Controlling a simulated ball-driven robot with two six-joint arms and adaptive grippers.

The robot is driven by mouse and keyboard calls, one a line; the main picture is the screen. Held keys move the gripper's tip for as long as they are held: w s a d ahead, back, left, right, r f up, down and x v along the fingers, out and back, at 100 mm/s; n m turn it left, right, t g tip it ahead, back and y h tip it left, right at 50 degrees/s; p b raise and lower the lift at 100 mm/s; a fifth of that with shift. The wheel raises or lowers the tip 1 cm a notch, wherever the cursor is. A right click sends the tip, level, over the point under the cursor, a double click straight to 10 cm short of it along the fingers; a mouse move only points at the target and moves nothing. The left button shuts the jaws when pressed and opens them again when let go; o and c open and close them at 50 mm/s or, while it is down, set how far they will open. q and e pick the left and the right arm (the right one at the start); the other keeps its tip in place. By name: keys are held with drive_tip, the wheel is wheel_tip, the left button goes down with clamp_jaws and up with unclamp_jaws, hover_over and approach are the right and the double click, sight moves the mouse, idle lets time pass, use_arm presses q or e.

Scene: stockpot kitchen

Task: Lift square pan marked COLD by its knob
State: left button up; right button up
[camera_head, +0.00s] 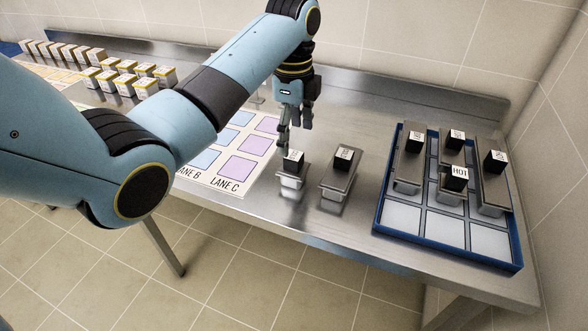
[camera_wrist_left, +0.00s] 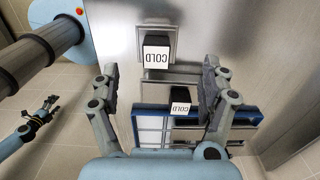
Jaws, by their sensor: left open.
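A small square metal pan (camera_head: 292,181) stands on the steel table with a black knob (camera_head: 293,163) on its lid. A longer pan (camera_head: 337,182) with a similar knob (camera_head: 345,158) stands just right of it. Their labels are too small to read surely in the head view. The wrist view shows two knobs marked COLD, an upper one (camera_wrist_left: 157,50) and a lower one (camera_wrist_left: 181,100); both labels are upside down. My left gripper (camera_head: 296,137) is open and empty, close behind and above the square pan's knob. My right gripper (camera_wrist_left: 43,112) shows small in the wrist view; its jaw state is unclear.
A blue tray (camera_head: 376,222) at the right holds several knobbed pans, one marked HOT (camera_head: 458,178), and has bare cells in front. A lane mat (camera_head: 222,180) lies left of the square pan. Several small boxes (camera_head: 130,80) stand at the back left. A wall borders the right.

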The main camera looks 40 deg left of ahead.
sight(293, 154)
use_arm(q)
wheel_tip(293, 154, down, 5)
drive_tip(key=shift+s+r, duration=0.1)
drive_tip(key=f, duration=0.5)
drive_tip(key=shift+s+d+f, duration=0.15)
drive_tip(key=shift+d+f, duration=0.05)
drive_tip(key=c, duration=1.4)
drive_tip(key=shift+c, duration=0.2)
drive_tip(key=shift+r, duration=0.1)
